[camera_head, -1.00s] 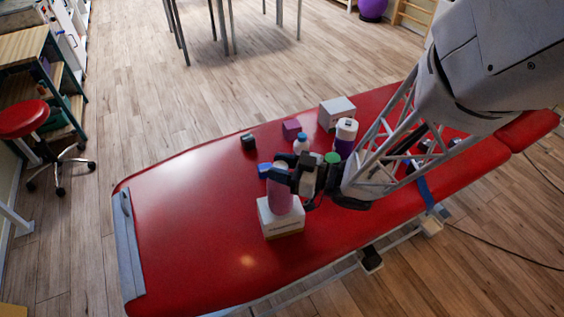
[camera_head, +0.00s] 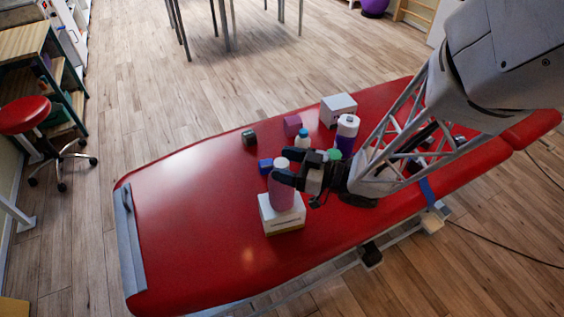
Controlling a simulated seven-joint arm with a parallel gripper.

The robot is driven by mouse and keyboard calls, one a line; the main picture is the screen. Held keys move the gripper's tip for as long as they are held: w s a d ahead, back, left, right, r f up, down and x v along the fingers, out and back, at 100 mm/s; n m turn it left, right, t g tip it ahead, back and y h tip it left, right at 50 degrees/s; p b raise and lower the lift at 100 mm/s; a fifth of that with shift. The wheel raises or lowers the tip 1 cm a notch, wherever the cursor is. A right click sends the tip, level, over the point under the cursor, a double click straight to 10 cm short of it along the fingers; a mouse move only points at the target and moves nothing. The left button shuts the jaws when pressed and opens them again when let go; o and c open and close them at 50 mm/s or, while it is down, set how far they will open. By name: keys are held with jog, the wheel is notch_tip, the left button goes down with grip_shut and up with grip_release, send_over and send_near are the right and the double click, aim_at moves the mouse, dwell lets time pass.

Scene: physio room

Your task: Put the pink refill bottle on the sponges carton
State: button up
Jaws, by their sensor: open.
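The pink refill bottle (camera_head: 280,196) with its pale cap stands upright on top of a white carton (camera_head: 284,224), which appears to be the sponges carton. The carton rests on the red treatment table. My gripper (camera_head: 284,168) is open at the upper part of the bottle, with its dark fingers around or just beside the cap. I cannot tell whether a finger still touches the bottle.
A white-and-purple bottle (camera_head: 346,136) is close to my arm. The left half of the red table (camera_head: 190,220) is clear.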

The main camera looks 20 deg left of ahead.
jog(key=d, duration=1)
jog(key=shift+d, duration=0.35)
dwell(0.4)
dwell(0.6)
jog(key=w+d+r+m+t+h, duration=0.45)
jog(key=w+d+t+h, duration=0.2)
jog(key=w+t, duration=0.3)
jog(key=w+d+r+m+t+h, duration=0.1)
jog(key=d+r+m+h, duration=0.15)
jog(key=d+h, duration=0.2)
jog(key=d+r+m+t+h, duration=0.1)
jog(key=d+r+m+h, duration=0.15)
jog(key=d+h, duration=0.2)
jog(key=s+d+r+m+g+h, duration=0.3)
jog(key=s+d+m+h, duration=0.1)
jog(key=s+d+m, duration=0.3)
jog(key=s+r+m+g+y, duration=0.1)
jog(key=s+g, duration=0.5)
jog(key=s, duration=0.8)
jog(key=shift+s+d+r+m, duration=0.25)
jog(key=shift+d+r+m, duration=0.1)
jog(key=shift+r, duration=0.45)
